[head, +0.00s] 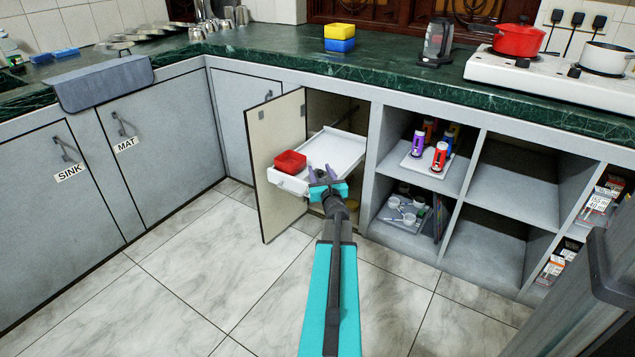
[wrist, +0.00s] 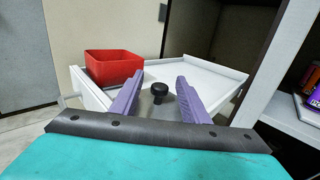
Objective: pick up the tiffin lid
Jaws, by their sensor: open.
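A black round knob (wrist: 158,91) shows between my fingers in the wrist view, over the white pull-out tray (wrist: 215,78). It appears to be the tiffin lid's knob; the lid's body is pale or hidden, and I cannot make out its outline. My gripper (wrist: 160,80) is open, with a purple finger on each side of the knob and a gap to each. A red open box (wrist: 113,67) sits on the tray left of my fingers.
The tray slides out of a cabinet with its door (head: 277,165) open on the left. A shelf unit (head: 480,180) stands close on the right, with bottles (head: 439,156) inside. Yellow and blue boxes (head: 339,38) are stacked on the green counter. The floor in front is clear.

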